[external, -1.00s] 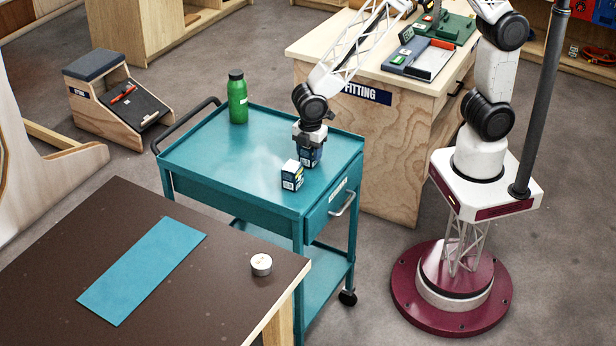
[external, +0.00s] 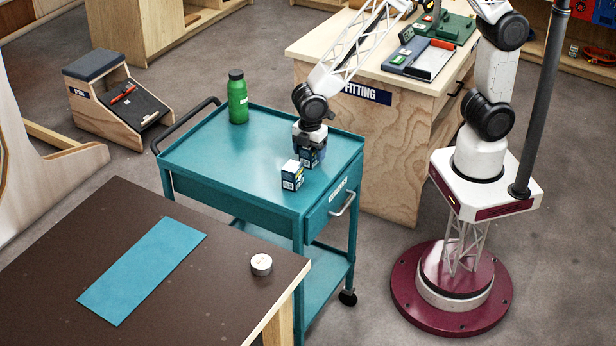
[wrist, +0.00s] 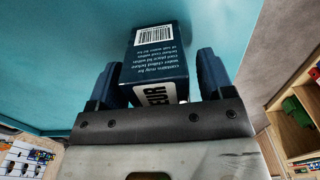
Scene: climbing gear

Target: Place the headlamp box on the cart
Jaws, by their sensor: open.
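I cannot read which is the headlamp box. In the wrist view, the box (wrist: 156,62) with a barcode and small print sits between the fingers of my gripper (wrist: 158,82). The fingers are apart, with a gap at the right; the left finger is close to the box.
A green bottle (external: 238,97) stands at the cart's back left. The front box is close to my gripper. A brown table (external: 120,215) with a blue mat (external: 143,270) and a white tape roll (external: 261,264) is in front. The cart's left half is mostly clear.

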